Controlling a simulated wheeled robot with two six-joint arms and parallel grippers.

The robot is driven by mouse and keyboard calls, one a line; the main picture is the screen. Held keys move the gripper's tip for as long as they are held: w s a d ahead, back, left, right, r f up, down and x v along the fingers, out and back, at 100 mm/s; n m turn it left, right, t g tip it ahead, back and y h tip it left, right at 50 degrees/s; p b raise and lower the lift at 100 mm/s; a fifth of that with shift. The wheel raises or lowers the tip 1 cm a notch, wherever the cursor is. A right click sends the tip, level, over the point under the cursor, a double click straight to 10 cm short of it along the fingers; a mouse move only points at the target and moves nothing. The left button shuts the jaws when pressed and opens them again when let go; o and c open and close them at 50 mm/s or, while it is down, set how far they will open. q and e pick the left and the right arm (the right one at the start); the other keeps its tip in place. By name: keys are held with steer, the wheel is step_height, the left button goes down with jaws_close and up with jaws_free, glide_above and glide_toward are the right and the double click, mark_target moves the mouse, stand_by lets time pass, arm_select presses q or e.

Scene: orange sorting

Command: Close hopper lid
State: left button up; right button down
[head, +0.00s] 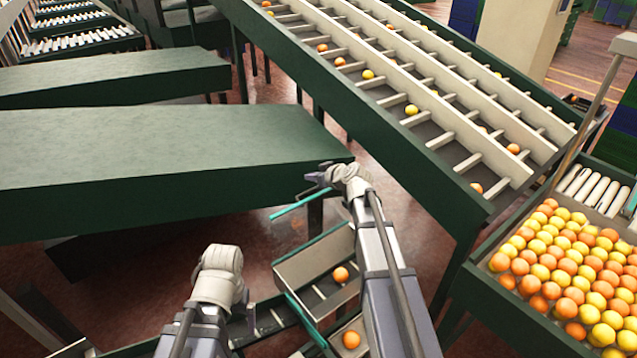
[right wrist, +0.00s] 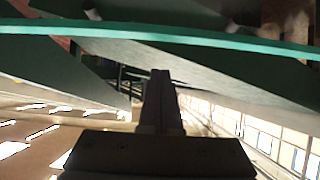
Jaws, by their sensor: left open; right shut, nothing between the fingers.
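A small grey hopper-like box (head: 290,272) with teal edging stands low between my arms in the head view, with an orange (head: 341,274) inside. A thin teal bar (head: 298,206) slants above it; I cannot tell whether this is the lid's edge. My right gripper (head: 312,184) is shut and empty, just above the bar. In the right wrist view its fingers (right wrist: 160,78) are together, and a teal strip (right wrist: 200,38) crosses beyond them. My left gripper (head: 218,275) is lower left, away from the bar; its fingertips are mostly hidden by its wrist.
A green table (head: 150,160) fills the left side. A sloped conveyor (head: 400,85) with oranges and yellow fruit runs across the back right. A full fruit bin (head: 490,290) stands at the right. Another orange (head: 351,339) lies in a lower tray beside my right arm.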

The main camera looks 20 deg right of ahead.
mark_target(313, 190)
step_height(313, 190, down, 4)
steer(key=b, duration=0.2)
steer(key=shift+w+a+r+b, duration=0.1)
steer(key=shift+w+r+b, duration=0.1)
steer(key=shift+b, duration=0.2)
steer(key=shift+s, duration=0.3)
steer(key=shift+w, duration=0.1)
